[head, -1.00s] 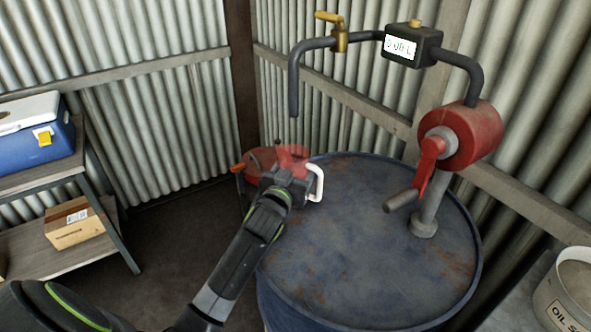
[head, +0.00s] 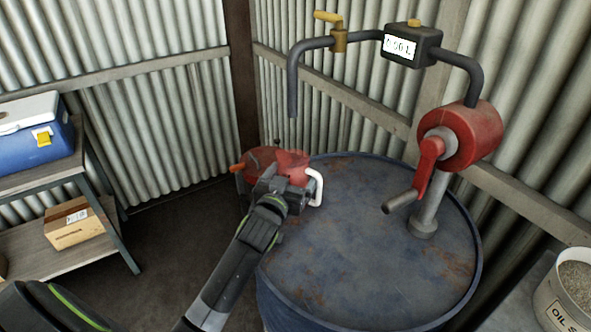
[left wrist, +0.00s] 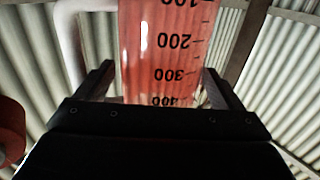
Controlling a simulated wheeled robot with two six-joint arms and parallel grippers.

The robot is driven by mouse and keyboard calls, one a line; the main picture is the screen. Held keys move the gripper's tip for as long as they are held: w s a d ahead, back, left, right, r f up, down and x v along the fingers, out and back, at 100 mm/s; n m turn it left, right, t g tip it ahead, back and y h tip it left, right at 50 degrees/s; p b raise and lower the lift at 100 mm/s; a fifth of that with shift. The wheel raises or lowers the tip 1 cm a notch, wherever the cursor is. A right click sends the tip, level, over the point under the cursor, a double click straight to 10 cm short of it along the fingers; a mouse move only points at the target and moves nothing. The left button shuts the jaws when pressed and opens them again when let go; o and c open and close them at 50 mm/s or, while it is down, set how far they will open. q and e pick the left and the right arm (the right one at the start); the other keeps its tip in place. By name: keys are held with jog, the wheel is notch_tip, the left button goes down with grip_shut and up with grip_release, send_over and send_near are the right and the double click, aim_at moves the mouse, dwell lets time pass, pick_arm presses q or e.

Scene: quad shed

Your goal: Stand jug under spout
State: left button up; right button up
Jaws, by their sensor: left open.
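The jug (head: 294,160) is translucent red with a white handle on its right, beside the drum's left rim. In the left wrist view the jug (left wrist: 168,45) shows printed marks, upside down, between my fingers. My left gripper (head: 284,182) is open, its fingers on either side of the jug; in the left wrist view the gripper (left wrist: 158,82) covers the jug's lower part of the picture. The grey spout (head: 293,100) hangs above the jug in the picture. What the jug rests on is hidden. My right gripper is not in view.
A blue drum (head: 365,245) carries a red pump (head: 460,138) with a crank, a meter (head: 411,46) and a brass valve (head: 339,38). A shelf (head: 85,172) stands left; a pail (head: 570,290) right.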

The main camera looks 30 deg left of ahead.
pick_arm(q)
jog(key=shift+s+d+r, duration=0.1)
jog(key=shift+s+d, duration=0.05)
jog(key=shift+s, duration=1.15)
jog(key=shift+s+d+r, duration=0.1)
jog(key=shift+s, duration=1.15)
jog(key=shift+r, duration=0.1)
